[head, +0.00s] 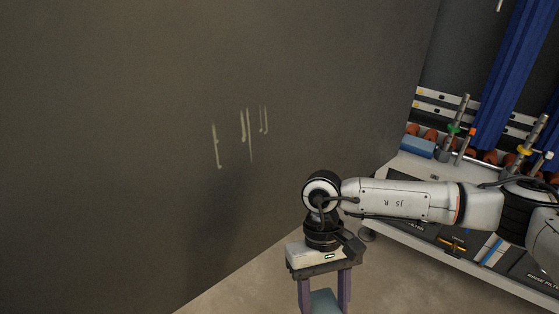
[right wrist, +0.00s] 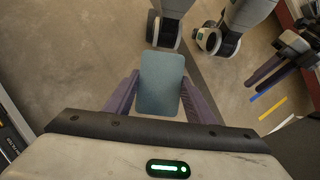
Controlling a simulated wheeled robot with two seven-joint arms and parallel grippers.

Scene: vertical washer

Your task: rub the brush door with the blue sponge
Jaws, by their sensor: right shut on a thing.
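My right gripper (head: 324,301) points down in the head view, low and to the right of a dark wall. It is shut on the blue sponge (head: 324,304), a flat blue-grey block. In the right wrist view the sponge (right wrist: 162,85) sits between the two purple fingers, over the floor. A left gripper with dark purple fingers (right wrist: 266,76) shows at the upper right of that view; its opening is unclear. No door marked as the brush door can be made out for certain. The dark wall (head: 110,130) carries several pale streaks (head: 217,147).
A white and grey machine (head: 410,164) stands at the right, with pipes, orange knobs and blue curtains (head: 515,70). A blue block (head: 417,146) lies on its ledge. Bare floor (head: 250,285) lies between the wall and the machine.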

